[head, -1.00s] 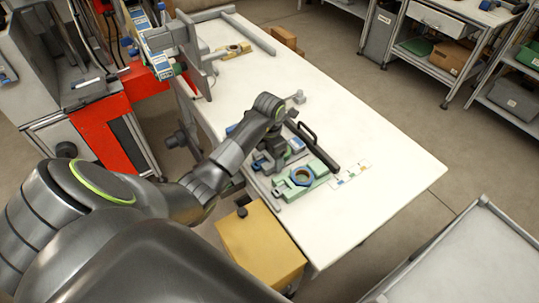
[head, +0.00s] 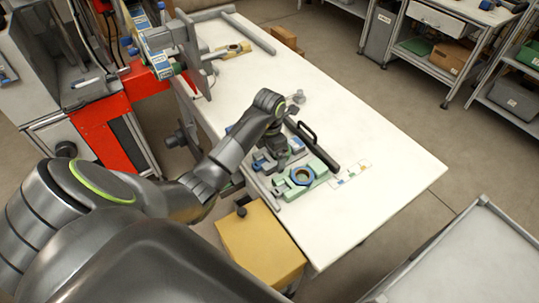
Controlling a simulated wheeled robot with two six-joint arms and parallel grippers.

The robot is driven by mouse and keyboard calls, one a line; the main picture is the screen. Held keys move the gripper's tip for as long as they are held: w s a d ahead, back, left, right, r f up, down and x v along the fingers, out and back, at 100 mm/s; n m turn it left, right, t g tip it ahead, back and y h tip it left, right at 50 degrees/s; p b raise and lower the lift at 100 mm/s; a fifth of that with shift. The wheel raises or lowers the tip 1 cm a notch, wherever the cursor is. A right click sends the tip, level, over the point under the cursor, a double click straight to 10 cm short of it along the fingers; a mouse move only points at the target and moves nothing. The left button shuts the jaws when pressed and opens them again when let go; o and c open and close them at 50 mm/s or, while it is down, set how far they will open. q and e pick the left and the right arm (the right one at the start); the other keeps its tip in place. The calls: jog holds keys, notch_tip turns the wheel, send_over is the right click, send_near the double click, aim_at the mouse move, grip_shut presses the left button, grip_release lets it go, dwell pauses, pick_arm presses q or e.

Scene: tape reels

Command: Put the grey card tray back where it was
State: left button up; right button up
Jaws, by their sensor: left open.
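My left gripper (head: 276,154) is open, low over the near left part of the white table (head: 385,185). Its fingertips are small and partly hidden by my own arm. A small grey-blue piece (head: 261,163) lies beside the fingers; I cannot tell whether it is the grey card tray or whether the fingers touch it. A green holder (head: 318,168) with a dark blue ring (head: 302,176) sits just right of and nearer than the gripper. My right gripper is not in view.
A black bar with a handle (head: 312,146) lies beyond the green holder. A pale strip with coloured marks (head: 350,174) lies to its right. A small grey object (head: 298,97) stands farther back. A yellow box (head: 262,243) stands below the table edge. The table's right side is clear.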

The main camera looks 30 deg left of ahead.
pick_arm(q)
notch_tip(320, 180, up, 4)
jog(key=shift+w+f+b, duration=0.1)
jog(key=shift+b, duration=0.25)
notch_tip(320, 180, up, 7)
jog(key=p, duration=0.6)
jog(key=shift+p, duration=0.35)
